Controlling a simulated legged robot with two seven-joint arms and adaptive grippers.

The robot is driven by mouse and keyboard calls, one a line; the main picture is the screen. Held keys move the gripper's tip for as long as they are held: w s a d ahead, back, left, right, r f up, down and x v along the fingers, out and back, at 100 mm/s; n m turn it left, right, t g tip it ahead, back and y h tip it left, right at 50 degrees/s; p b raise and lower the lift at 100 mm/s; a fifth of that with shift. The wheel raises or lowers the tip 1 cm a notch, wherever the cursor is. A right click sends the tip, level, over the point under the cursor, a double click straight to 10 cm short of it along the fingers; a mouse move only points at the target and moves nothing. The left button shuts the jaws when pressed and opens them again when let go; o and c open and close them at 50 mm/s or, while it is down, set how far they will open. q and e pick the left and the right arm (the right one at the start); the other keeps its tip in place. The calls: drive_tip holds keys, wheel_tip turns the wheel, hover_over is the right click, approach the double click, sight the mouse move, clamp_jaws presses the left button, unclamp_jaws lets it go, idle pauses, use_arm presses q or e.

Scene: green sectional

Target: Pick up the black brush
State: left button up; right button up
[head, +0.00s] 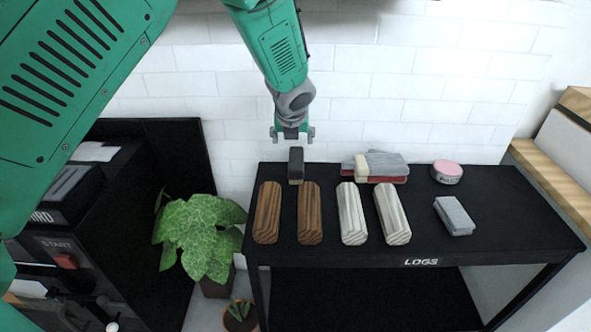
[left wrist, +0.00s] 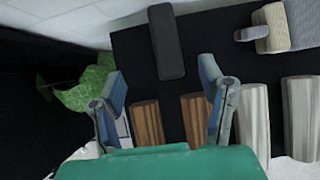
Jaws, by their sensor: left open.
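The black brush (head: 296,166) stands at the back left of the black table, behind the two brown logs. My left gripper (head: 292,134) hangs above and just behind the brush in the head view. Its fingers show in the left wrist view (left wrist: 162,102), spread apart with nothing between them but brown logs beyond. The gripper does not touch the brush. My right gripper is in neither view.
Two brown logs (head: 268,212) and two pale logs (head: 352,213) lie on the table (head: 480,255). Folded cloths (head: 385,163), a pink-topped round tin (head: 447,171) and a grey block (head: 454,215) sit further right. A white brick wall (head: 430,95) stands close behind. A leafy plant (head: 200,235) is at left.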

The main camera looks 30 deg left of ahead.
sight(296, 158)
use_arm(q)
drive_tip(key=shift+d+b+x, duration=0.25)
drive_tip(key=shift+b+x, duration=0.25)
drive_tip(key=shift+x, duration=0.5)
drive_tip(key=shift+w+f, duration=0.15)
drive_tip(key=shift+f, duration=0.2)
drive_tip(key=b+x, duration=0.1)
drive_tip(key=x, duration=0.6)
drive_tip(key=shift+f+b, duration=0.1)
drive_tip(key=shift+b, duration=0.3)
drive_tip(key=shift+w+a+f, duration=0.15)
drive_tip(key=shift+a+f, duration=0.1)
drive_tip(key=shift+f, duration=0.1)
drive_tip(key=x, duration=0.1)
drive_tip(key=b+x, duration=0.1)
drive_tip(key=x, duration=0.1)
drive_tip(key=shift+d+f+b, duration=0.2)
drive_tip(key=shift+f+b, duration=0.15)
drive_tip(key=shift+f, duration=0.1)
drive_tip(key=shift+w+f, duration=0.4)
drive_tip(key=shift+a+r, duration=0.1)
